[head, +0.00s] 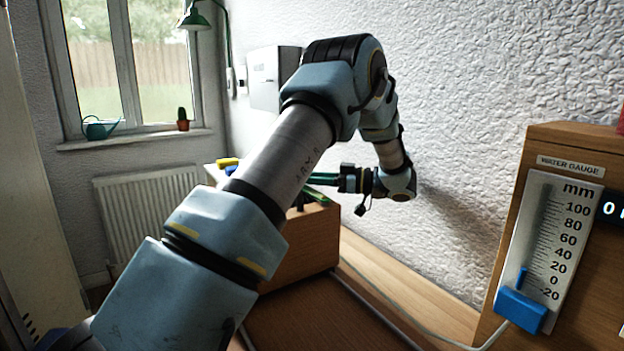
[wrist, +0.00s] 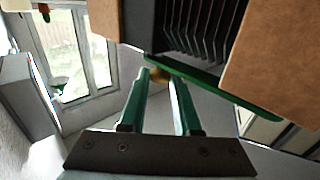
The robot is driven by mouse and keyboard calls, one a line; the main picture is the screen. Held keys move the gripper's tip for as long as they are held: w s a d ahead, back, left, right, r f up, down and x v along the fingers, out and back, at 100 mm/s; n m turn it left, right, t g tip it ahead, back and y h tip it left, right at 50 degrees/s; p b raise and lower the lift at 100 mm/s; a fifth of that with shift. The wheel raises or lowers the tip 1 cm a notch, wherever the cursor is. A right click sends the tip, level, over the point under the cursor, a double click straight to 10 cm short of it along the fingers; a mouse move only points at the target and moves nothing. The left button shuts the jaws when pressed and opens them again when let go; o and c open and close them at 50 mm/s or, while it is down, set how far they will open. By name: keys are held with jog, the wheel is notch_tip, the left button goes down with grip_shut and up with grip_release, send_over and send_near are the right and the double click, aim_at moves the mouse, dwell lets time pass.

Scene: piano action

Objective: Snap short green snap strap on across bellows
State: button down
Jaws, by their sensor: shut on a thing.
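The green snap strap (wrist: 205,80) lies along the lower edge of the black pleated bellows (wrist: 207,28) in the wrist view, running under both wooden boards. My gripper (wrist: 160,78) has its two green fingers shut at the strap's left end, on a small brass-coloured piece there. In the head view my gripper (head: 322,180) points left, just above the wooden box (head: 300,242). A green strip, which looks like the strap (head: 316,196), shows beneath the fingers. My arm hides much of the box. I cannot tell whether either strap end is fastened.
A water gauge (head: 545,240) on a wooden stand is at the right. A pale cable (head: 385,318) runs over the wooden bench (head: 415,285). The textured wall is close behind my gripper. A yellow object (head: 228,162) lies beyond the box.

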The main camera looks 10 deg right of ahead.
jog(key=shift+a, duration=0.1)
dwell(0.3)
jog(key=c, duration=0.7)
grip_release()
jog(key=shift+r, duration=0.15)
notch_tip(320, 180, up, 10)
jog(key=p, duration=0.6)
jog(key=shift+p, duration=0.3)
